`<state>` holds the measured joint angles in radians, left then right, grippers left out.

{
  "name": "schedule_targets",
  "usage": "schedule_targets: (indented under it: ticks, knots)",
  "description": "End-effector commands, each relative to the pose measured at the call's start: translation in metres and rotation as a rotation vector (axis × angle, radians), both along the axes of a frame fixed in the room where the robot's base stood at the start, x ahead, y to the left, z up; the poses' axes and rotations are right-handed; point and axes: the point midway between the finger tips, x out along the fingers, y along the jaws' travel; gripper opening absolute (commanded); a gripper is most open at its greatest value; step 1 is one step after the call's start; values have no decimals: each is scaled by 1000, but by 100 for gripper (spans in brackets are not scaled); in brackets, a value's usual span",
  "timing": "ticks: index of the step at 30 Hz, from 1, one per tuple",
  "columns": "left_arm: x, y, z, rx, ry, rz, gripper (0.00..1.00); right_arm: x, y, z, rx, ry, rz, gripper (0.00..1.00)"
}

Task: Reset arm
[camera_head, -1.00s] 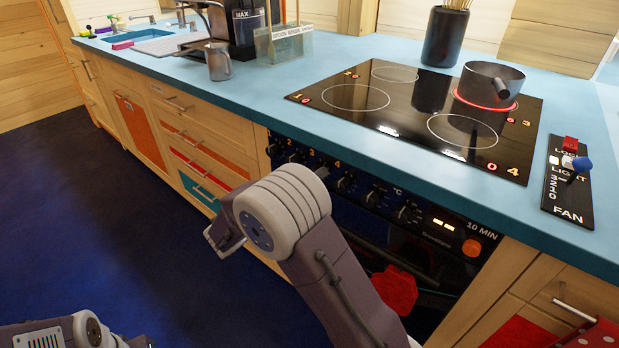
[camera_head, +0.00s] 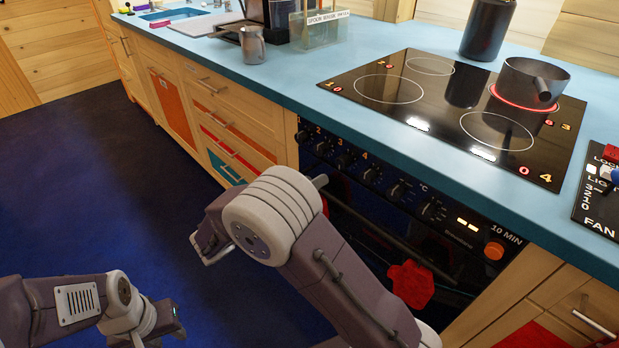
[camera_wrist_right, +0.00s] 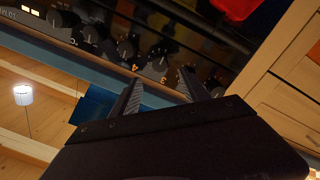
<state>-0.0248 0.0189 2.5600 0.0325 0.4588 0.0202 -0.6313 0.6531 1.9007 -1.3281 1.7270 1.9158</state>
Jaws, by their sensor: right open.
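My right arm reaches across the middle of the head view, in front of the oven. Its gripper (camera_head: 207,243) is partly hidden by the wrist there. In the right wrist view the two ridged fingers of my right gripper (camera_wrist_right: 160,90) stand apart with nothing between them, with the oven's knob panel beyond. My left arm is low at the left of the head view, over the dark blue floor. Its gripper end (camera_head: 172,322) is small and turned away, so its fingers cannot be made out.
The oven front (camera_head: 400,215) with knobs and a red cloth (camera_head: 411,284) lies close to my right arm. Above it, the blue counter (camera_head: 300,95) carries a hob (camera_head: 440,70), a dark pan (camera_head: 533,82) on a glowing ring, and a metal jug (camera_head: 252,46). The floor (camera_head: 90,190) at left is clear.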

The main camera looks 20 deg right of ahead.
Motion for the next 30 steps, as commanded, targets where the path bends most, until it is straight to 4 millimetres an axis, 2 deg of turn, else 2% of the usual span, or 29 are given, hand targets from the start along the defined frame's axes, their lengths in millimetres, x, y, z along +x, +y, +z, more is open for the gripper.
schedule_targets:
  ticks: [5, 8, 11, 13, 15, 18, 19, 22, 26, 28, 30]
  knots:
    - [0, 0, 0, 0, 0, 0, 36, 0, -1, -1, 2, 6, -3, 53]
    - [0, 0, 0, 0, 0, 0, 36, -13, -19, -15, 56, 131, -56, 53]
    - [0, 0, 0, 0, 0, 0, 36, -57, -52, -59, 251, 461, -154, 53]
    - [0, 0, 0, 0, 0, 0, 36, -102, -62, -98, 483, 722, -170, 53]
    - [0, 0, 0, 0, 0, 0, 36, -137, -52, -130, 717, 898, -115, 53]
    - [0, 0, 0, 0, 0, 0, 36, -165, -26, -156, 985, 1001, 33, 53]
    - [0, 0, 0, 0, 0, 0, 36, -168, -17, -161, 1046, 1007, 85, 53]
    - [0, 0, 0, 0, 0, 0, 36, -170, 5, -169, 1200, 967, 263, 53]
    - [0, 0, 0, 0, 0, 0, 36, -156, 19, -167, 1279, 831, 470, 53]
    - [-1, 0, 34, 0, 2, 0, 36, -152, 21, -132, 1277, 818, 501, 53]
    - [0, 0, 58, 0, -1, 0, 36, -152, 21, -108, 1275, 823, 501, 53]
